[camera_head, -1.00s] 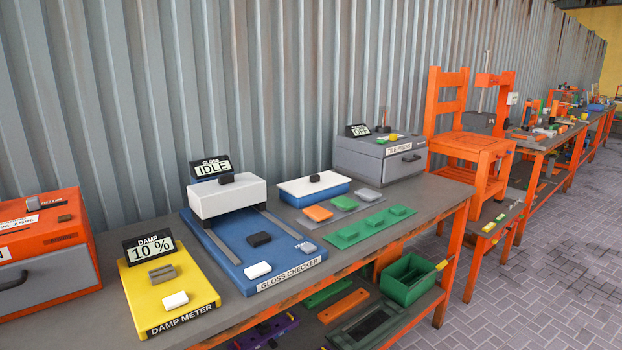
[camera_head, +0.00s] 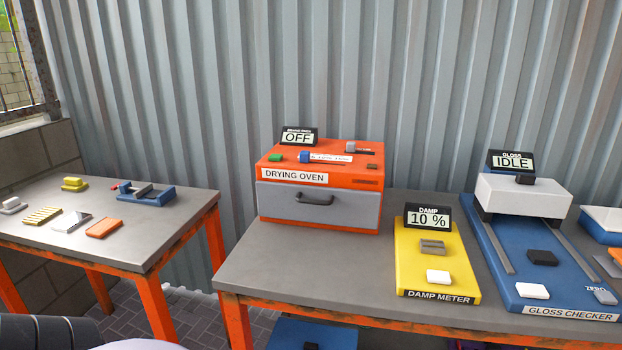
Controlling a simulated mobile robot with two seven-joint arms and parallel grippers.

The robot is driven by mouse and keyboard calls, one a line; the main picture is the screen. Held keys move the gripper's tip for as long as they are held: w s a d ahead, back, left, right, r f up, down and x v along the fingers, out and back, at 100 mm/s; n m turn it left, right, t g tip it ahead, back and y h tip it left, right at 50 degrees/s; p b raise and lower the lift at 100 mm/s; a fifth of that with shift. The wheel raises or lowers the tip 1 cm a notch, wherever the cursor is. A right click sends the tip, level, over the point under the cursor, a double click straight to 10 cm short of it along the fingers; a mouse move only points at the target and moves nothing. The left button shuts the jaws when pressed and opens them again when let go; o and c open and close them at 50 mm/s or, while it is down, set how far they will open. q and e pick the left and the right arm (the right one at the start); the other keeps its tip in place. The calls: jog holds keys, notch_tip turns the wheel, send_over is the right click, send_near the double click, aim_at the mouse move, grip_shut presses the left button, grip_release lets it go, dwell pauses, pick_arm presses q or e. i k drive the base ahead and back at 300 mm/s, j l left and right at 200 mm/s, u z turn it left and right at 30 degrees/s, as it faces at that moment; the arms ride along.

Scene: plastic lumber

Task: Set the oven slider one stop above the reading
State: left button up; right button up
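The orange drying oven (camera_head: 275,200) stands at the left end of the grey bench, its grey drawer (camera_head: 330,206) shut. Its display (camera_head: 298,138) reads OFF. On its top are a blue slider knob (camera_head: 304,157) at the left end of a white labelled strip, a green button (camera_head: 276,157) and a grey knob (camera_head: 350,146) on a dark slot. The strip's marks are too small to read. The yellow damp meter (camera_head: 411,262) stands to the right of the oven, and its display (camera_head: 428,219) reads 10 %. Neither gripper is in view.
The blue gloss checker (camera_head: 505,287) stands to the right of the damp meter, its display (camera_head: 511,161) reading IDLE. A separate table (camera_head: 150,239) at left holds a blue fixture (camera_head: 147,195) and several small pieces. A floor gap separates the two tables.

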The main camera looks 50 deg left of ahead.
aim_at(305, 156)
jog(key=u, duration=1.4)
